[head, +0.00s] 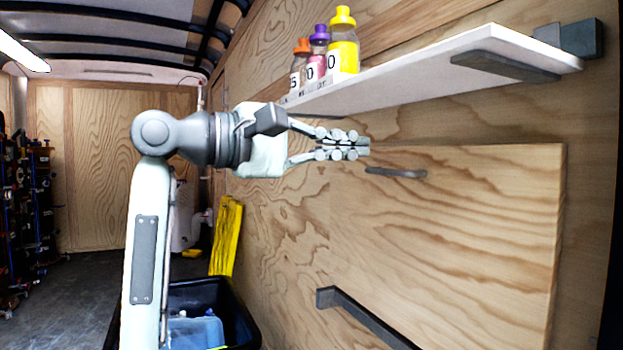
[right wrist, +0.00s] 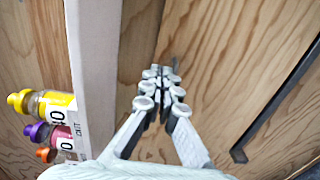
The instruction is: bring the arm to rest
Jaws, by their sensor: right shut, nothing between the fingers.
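My right gripper (head: 366,146) is raised in the middle of the head view, pointing right toward the plywood wall. Its fingers are shut with nothing between them. It is below the white shelf (head: 440,68) and near a dark grey handle (head: 396,172) on a plywood panel (head: 470,240); I cannot tell whether it touches the panel. In the right wrist view the shut fingertips (right wrist: 172,70) show against bare wood, with the shelf (right wrist: 95,60) to their left. My left gripper is not in view.
A yellow-capped bottle (head: 343,45), a purple-capped bottle (head: 319,50) and an orange-capped bottle (head: 301,62) stand on the shelf. A black bin (head: 245,325) is below my arm. A dark bar (head: 360,318) juts from the wall. Floor (head: 70,285) is open at left.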

